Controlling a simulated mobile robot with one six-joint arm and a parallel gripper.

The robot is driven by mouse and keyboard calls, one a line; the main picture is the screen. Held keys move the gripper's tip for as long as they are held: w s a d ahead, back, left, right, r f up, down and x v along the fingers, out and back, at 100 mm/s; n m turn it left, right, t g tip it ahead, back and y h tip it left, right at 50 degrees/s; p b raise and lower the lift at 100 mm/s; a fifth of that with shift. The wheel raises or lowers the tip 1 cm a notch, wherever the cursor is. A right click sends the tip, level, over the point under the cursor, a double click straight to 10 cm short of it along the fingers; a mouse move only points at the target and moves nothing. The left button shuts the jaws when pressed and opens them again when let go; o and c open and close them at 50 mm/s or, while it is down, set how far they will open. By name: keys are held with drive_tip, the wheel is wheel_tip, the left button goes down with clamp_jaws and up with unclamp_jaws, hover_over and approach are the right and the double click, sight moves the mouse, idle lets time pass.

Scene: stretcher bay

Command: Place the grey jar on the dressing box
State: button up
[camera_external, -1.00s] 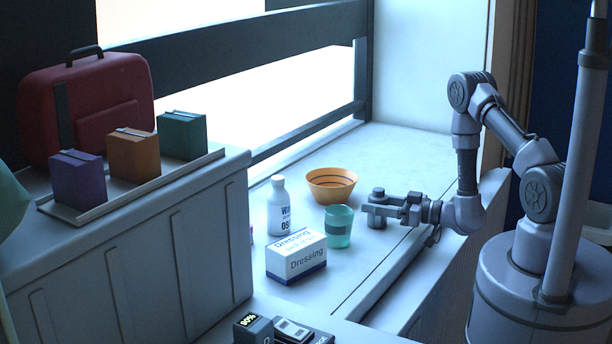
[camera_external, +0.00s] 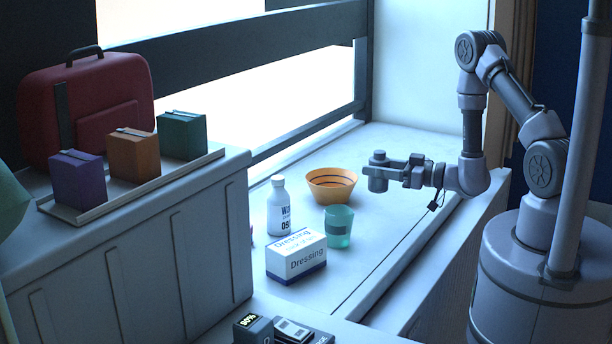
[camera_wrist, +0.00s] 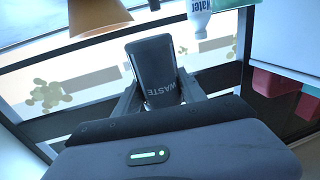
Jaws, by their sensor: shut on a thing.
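The grey jar (camera_external: 377,183) is held upright between the fingers of my gripper (camera_external: 385,169), raised above the counter to the right of the orange bowl. In the wrist view the jar (camera_wrist: 154,62) is dark, with lettering reading "WASTE", and a finger lies on each side of it. The dressing box (camera_external: 296,260), white with a blue lower band, stands on the counter, lower and to the left of my gripper. Its top is bare.
A green cup (camera_external: 339,227) stands between the box and my gripper. A white bottle (camera_external: 279,208) stands behind the box, and the orange bowl (camera_external: 332,186) is farther back. A raised bench (camera_external: 120,250) is at left. The counter's right strip is clear.

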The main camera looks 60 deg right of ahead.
drive_tip(key=w+a+r+n+g+y+p, duration=0.1)
drive_tip(key=w+a+r+n+y, duration=0.1)
drive_tip(key=a, duration=0.8)
drive_tip(key=w+a+r+n+g+y, duration=0.1)
drive_tip(key=w+a+r+y, duration=0.15)
drive_tip(key=a, duration=0.75)
drive_tip(key=w+a+r+n+g+y+p, duration=0.1)
drive_tip(key=a+n+y, duration=0.1)
drive_tip(key=a, duration=0.8)
drive_tip(key=b, duration=0.4)
hover_over(294, 241)
wheel_tip(294, 241, down, 8)
drive_tip(key=shift+r, duration=0.15)
drive_tip(key=o, duration=1.5)
drive_tip(key=shift+c, duration=0.2)
